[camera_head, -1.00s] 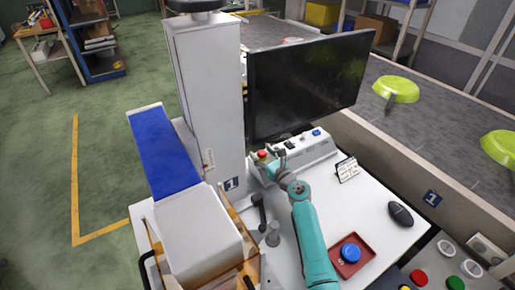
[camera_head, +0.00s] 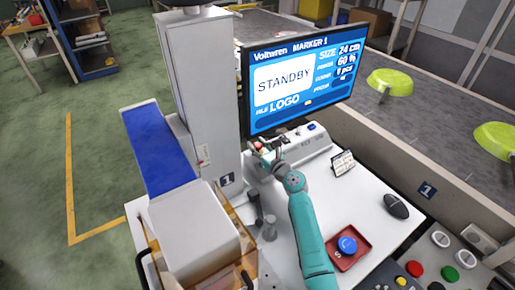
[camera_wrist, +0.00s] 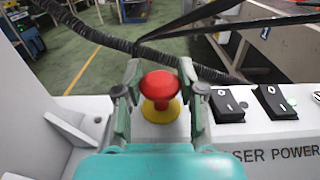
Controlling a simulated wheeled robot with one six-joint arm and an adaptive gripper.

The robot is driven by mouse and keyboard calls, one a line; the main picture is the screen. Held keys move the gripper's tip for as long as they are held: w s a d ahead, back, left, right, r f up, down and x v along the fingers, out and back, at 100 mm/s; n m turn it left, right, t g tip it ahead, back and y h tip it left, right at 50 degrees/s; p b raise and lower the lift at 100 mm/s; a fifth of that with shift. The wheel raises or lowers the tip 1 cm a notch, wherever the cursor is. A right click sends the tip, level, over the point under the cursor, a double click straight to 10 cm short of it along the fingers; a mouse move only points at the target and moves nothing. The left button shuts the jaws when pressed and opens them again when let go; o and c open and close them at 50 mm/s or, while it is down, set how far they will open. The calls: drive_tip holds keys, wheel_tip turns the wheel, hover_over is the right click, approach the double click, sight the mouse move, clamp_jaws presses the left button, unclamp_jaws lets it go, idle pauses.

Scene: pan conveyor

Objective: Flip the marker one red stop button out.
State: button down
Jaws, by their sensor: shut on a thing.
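The red stop button (camera_wrist: 160,86) is a mushroom knob on a yellow collar (camera_wrist: 161,112), on the white control box (camera_head: 306,148) at the foot of marker one's column. In the wrist view my gripper (camera_wrist: 160,76) has a finger on each side of the knob and is shut on it. In the head view my gripper (camera_head: 268,154) is at the box's left end, and the button (camera_head: 259,147) shows partly beside it. Marker one's monitor (camera_head: 296,84) is lit and reads STANDBY, MARKER 1.
Two black rocker switches (camera_wrist: 252,103) sit right of the button. The marker's white column (camera_head: 196,95) stands close on the left. A small card (camera_head: 342,161), a mouse (camera_head: 396,206) and a red tray (camera_head: 364,258) with a blue button lie on the white table. A dark cable crosses the wrist view.

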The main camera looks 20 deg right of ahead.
drive_tip(key=c, duration=0.7)
unclamp_jaws()
drive_tip(key=shift+r, duration=0.3)
drive_tip(key=shift+o, duration=0.2)
drive_tip(key=shift+f, duration=0.1)
drive_tip(key=shift+s+d, duration=0.1)
drive_tip(key=shift+s, duration=0.15)
drive_tip(key=v, duration=1.1)
drive_tip(key=shift+s, duration=0.2)
